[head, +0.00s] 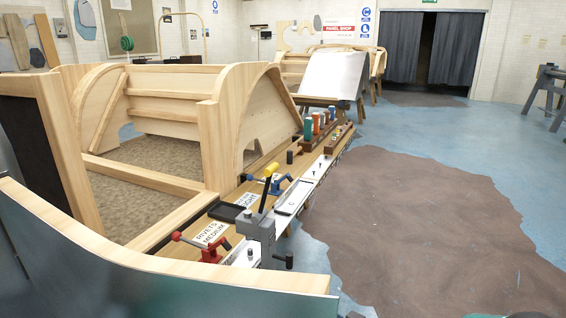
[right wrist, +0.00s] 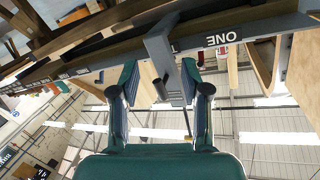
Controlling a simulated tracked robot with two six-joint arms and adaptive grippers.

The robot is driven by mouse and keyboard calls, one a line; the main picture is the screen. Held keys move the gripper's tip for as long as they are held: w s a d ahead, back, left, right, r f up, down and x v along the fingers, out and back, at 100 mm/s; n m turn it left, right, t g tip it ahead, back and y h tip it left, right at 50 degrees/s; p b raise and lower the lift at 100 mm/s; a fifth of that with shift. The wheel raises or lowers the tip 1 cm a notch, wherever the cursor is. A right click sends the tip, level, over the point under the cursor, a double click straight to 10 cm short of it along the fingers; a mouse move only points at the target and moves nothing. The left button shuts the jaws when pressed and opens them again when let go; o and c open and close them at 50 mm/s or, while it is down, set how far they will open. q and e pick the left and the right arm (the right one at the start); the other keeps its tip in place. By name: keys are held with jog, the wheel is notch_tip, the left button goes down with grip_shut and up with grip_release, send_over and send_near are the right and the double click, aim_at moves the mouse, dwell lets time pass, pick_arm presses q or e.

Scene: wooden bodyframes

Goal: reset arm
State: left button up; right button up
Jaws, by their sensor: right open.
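My right gripper (right wrist: 159,76) shows in the right wrist view, with its two teal and dark fingers spread apart. Nothing is held between them. A grey metal bracket (right wrist: 160,50) on a long beam appears beyond the fingertips, between them; I cannot tell how far off it is. A grey press with a yellow-tipped lever (head: 263,225) stands on the wooden workbench (head: 190,270). A red-handled clamp (head: 200,245) and a blue-handled clamp (head: 268,181) sit near it.
A large wooden frame (head: 240,125) stands behind the bench. Several coloured containers (head: 316,122) stand in a rack at its far end. The floor (head: 430,210) to the right is open. In the right wrist view, an upside-down "ONE" label (right wrist: 219,39) is on the beam.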

jog(key=s+f+m+g+h, duration=0.2)
jog(key=s+f+m+h, duration=0.4)
jog(key=f, duration=0.6)
jog(key=s+d+f+m+g+h, duration=0.15)
jog(key=s+f+g, duration=0.3)
jog(key=s, duration=0.75)
jog(key=s+d+f+m+g+h, duration=0.15)
jog(key=s+f+g, duration=0.35)
jog(key=s, duration=0.7)
notch_tip(320, 180, up, 18)
jog(key=t+p, duration=0.1)
jog(key=p, duration=1.7)
jog(key=shift+d+f+n+p, duration=0.15)
jog(key=shift+f+n+p, duration=0.1)
jog(key=shift+n+p, duration=0.15)
